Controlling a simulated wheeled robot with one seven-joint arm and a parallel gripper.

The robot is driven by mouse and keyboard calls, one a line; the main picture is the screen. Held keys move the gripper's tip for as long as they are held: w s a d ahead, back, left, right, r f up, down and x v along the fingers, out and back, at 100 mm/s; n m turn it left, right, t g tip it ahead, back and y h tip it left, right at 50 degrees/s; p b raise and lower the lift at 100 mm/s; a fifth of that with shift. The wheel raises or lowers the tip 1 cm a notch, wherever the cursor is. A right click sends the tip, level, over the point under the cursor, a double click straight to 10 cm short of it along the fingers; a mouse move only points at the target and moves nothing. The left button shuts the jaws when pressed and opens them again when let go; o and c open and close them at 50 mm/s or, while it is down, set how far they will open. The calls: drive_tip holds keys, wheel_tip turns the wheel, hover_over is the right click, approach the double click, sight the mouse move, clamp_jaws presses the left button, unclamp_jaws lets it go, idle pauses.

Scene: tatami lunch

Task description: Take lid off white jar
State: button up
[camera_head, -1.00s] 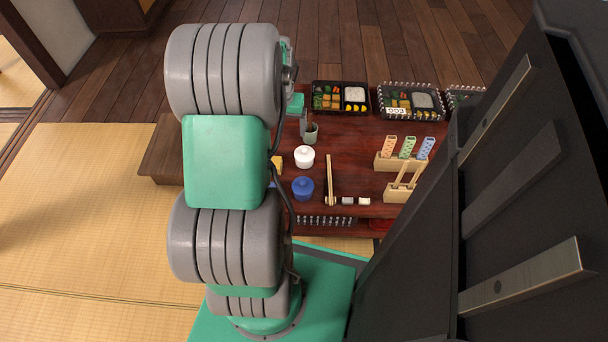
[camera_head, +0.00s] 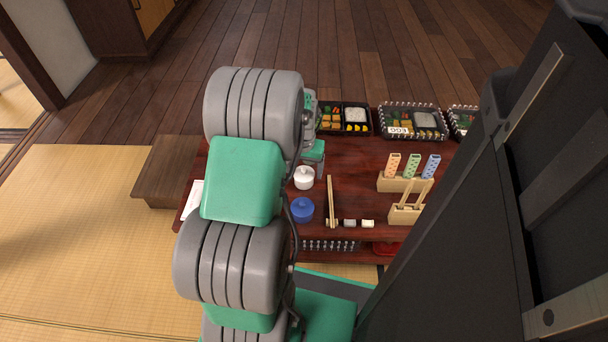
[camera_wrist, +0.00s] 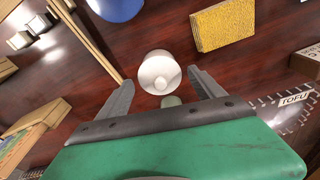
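The white jar (camera_head: 304,178) stands upright on the dark red table (camera_head: 350,165), with its lid on. In the wrist view the white jar (camera_wrist: 160,73) shows from above, its round lid knob facing the camera. My gripper (camera_wrist: 162,82) is open; its two grey fingers point towards the jar, one on each side in the picture. Nothing is between the fingers that I can see held, and I cannot tell how far above the jar they are. In the head view the gripper is mostly hidden behind my arm.
A blue jar (camera_head: 302,209) stands just nearer than the white one. Chopsticks (camera_head: 332,200) lie to the right. A yellow sponge-like block (camera_wrist: 223,25) is close by in the wrist view. Bento boxes (camera_head: 412,118) line the far edge; wooden holders (camera_head: 402,185) stand at right.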

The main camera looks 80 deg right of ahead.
drive_tip(key=c, duration=1.2)
drive_tip(key=shift+o, duration=0.2)
drive_tip(key=shift+r, duration=0.15)
